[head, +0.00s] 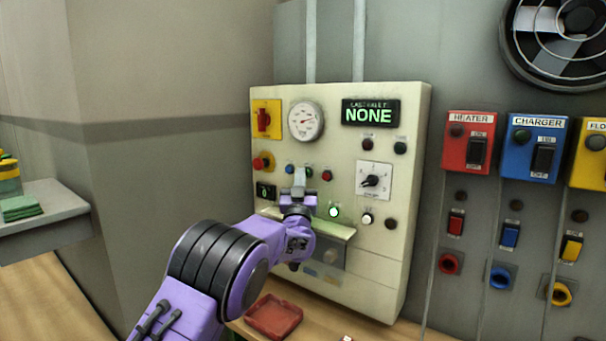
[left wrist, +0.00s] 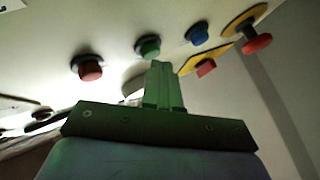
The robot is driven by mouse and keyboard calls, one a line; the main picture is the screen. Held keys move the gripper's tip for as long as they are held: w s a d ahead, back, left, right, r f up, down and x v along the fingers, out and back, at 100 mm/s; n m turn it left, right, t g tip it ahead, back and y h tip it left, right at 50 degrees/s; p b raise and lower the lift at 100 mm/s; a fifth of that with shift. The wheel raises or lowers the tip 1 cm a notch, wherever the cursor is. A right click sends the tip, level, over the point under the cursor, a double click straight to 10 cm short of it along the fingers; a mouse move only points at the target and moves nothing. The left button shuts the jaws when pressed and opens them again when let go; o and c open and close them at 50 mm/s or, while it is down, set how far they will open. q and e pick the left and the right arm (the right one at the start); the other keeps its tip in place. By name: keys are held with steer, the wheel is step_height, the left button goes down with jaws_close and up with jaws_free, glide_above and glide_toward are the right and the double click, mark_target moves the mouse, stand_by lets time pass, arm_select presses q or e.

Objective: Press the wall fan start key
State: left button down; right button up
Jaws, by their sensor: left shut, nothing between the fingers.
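A cream control panel (head: 345,140) hangs on the grey wall with several push buttons. A green button (left wrist: 148,46) sits between a red button (left wrist: 87,67) and a blue button (left wrist: 196,33) in the left wrist view; the blue one also shows in the head view (head: 289,169). My left gripper (head: 299,177) is shut and empty, its fingers pointing at this row. In the left wrist view its fingertips (left wrist: 160,66) are right by the green button; I cannot tell whether they touch. The wall fan (head: 560,40) is at the upper right. My right gripper is not in view.
The panel also carries a gauge (head: 306,121), a display reading NONE (head: 370,113), a rotary dial (head: 374,181) and a lit button (head: 333,211). Heater (head: 468,140) and charger (head: 532,148) boxes hang to its right. A red tray (head: 273,316) lies below.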

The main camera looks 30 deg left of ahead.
arm_select(q)
steer(key=shift+d+r, duration=0.1)
steer(key=shift+r, duration=0.2)
steer(key=shift+s+d+f+b, duration=0.1)
steer(key=shift+s+f+b, duration=0.1)
steer(key=shift+f+b, duration=0.35)
steer(key=shift+s, duration=0.1)
steer(key=s, duration=0.1)
steer(key=s+b, duration=0.1)
steer(key=s, duration=0.1)
steer(key=s+b, duration=0.1)
steer(key=s, duration=0.1)
steer(key=shift+a, duration=0.35)
